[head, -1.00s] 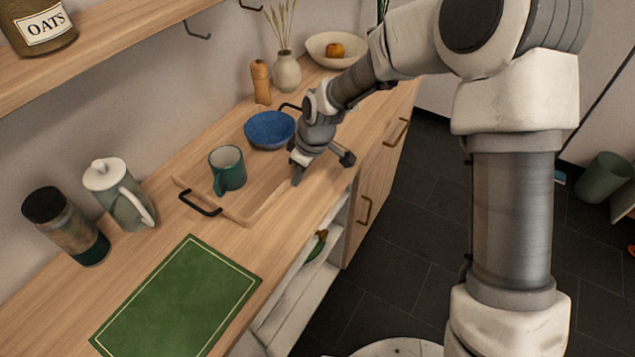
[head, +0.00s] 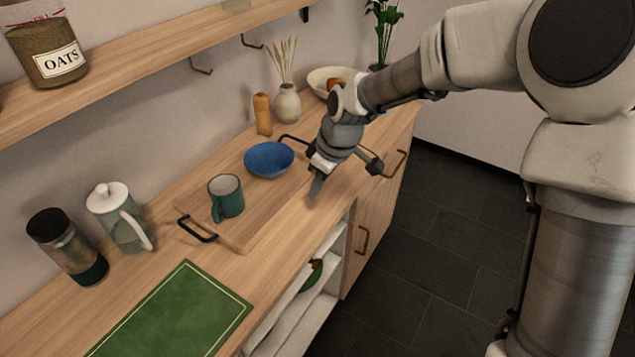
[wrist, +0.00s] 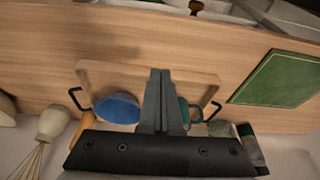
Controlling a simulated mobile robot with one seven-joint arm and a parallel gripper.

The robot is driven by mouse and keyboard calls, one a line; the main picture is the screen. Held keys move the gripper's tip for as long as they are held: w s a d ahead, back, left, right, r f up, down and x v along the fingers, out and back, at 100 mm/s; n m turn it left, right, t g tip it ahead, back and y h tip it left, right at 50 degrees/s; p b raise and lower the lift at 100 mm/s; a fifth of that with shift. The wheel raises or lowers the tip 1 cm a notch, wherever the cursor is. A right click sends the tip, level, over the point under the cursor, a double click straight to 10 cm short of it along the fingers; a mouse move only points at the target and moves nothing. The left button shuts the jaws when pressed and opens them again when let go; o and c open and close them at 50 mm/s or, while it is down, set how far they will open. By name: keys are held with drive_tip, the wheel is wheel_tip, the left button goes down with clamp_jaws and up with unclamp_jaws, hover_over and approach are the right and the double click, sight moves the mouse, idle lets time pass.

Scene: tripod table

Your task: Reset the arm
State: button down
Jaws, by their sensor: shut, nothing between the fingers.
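My gripper (head: 316,187) is shut and empty. In the head view it hangs over the front right edge of the wooden tray (head: 239,238), to the right of the blue bowl (head: 269,159). In the wrist view my gripper (wrist: 160,75) points across the tray (wrist: 95,68), between the blue bowl (wrist: 117,108) and the teal mug (wrist: 190,112), which it partly covers. The teal mug (head: 226,196) stands upright on the tray's left part in the head view.
A green mat (head: 175,315) lies on the counter at the front left. A jug (head: 120,217) and a dark-lidded jar (head: 67,246) stand along the wall. A vase (head: 287,104), a wooden mill (head: 263,114) and a pale bowl (head: 325,80) stand at the back.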

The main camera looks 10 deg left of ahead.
drive_tip(key=s+d+r+m+t+h+p, duration=0.1)
drive_tip(key=s+d+r+m, duration=0.2)
drive_tip(key=d+r, duration=0.45)
drive_tip(key=s+d+r+m+t+h+p, duration=0.1)
drive_tip(key=s+d+r+m+t+h, duration=0.1)
drive_tip(key=s+d+r+m, duration=0.5)
drive_tip(key=s+d+r+m+t+p, duration=0.1)
drive_tip(key=s+d+r+m, duration=0.3)
drive_tip(key=s+d, duration=0.5)
drive_tip(key=shift+s+d+r+m+t, duration=0.2)
drive_tip(key=shift+s+d+m+t, duration=0.1)
drive_tip(key=shift+d, duration=1.25)
